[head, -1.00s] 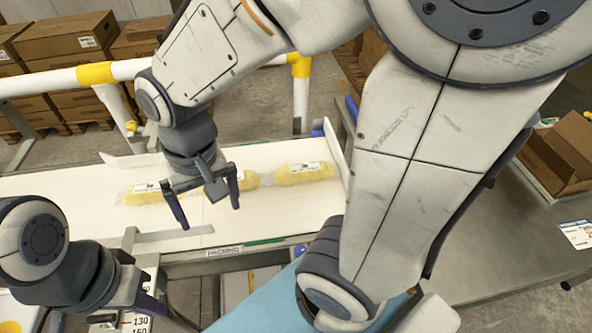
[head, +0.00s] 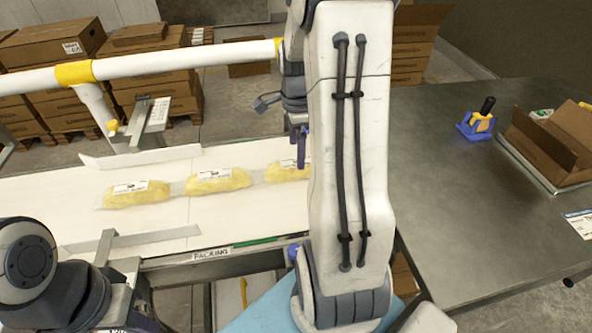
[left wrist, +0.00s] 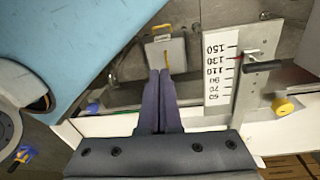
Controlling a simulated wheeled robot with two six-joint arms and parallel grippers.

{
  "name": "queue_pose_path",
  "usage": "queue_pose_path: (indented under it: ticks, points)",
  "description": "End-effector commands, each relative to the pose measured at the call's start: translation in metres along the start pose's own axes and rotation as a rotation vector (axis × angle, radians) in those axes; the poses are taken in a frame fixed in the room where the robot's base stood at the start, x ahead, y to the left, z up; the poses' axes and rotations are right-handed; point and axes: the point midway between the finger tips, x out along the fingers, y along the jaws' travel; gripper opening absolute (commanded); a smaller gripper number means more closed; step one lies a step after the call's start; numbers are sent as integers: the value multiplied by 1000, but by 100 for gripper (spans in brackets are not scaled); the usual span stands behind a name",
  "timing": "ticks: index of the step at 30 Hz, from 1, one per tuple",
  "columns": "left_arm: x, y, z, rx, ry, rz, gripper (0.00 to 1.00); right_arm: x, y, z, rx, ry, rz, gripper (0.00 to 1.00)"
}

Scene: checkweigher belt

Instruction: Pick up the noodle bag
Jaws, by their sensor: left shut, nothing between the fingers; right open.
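Three clear bags of yellow noodles with white labels lie in a row on the white belt (head: 40,190): a left bag (head: 137,194), a middle bag (head: 217,181) and a right bag (head: 285,172). The right bag's right end is hidden behind my right arm. My right gripper (head: 301,146) is open, with its fingers at the right bag in the picture; the arm hides part of it, and I cannot tell whether it touches. My left gripper (left wrist: 159,76) is shut and empty, low at the near side of the belt, with no bag in its wrist view.
A low metal guide (head: 150,238) runs along the belt's near edge by a PACKING label (head: 211,254). A white rail (head: 190,56) crosses behind the belt. A grey table (head: 450,190) at right holds a blue holder (head: 477,123) and an open carton (head: 545,140). A numbered scale plate (left wrist: 222,75) stands near my left gripper.

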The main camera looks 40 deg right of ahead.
Motion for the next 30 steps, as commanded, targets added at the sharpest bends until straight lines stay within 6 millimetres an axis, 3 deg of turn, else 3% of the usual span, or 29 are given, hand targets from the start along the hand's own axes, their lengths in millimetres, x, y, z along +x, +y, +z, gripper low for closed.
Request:
queue_pose_path:
  ticks: [5, 15, 23, 26, 30]
  points:
    - [0, 0, 0, 0, 0, 0, 0, 13, 0, 0, -2, 0, 1, 100]
    - [-3, 0, 0, 0, 0, 0, 0, 58, -3, -1, -2, 0, 2, 100]
    - [-3, 0, 0, 0, 0, 0, 0, 62, -3, -1, -2, 1, -2, 100]
    - [-3, 0, 0, 0, 0, 0, 0, 62, -3, -1, -2, 1, -2, 69]
    - [-3, 0, 0, 0, 0, 0, 0, 61, -3, -1, -2, 1, -2, 16]
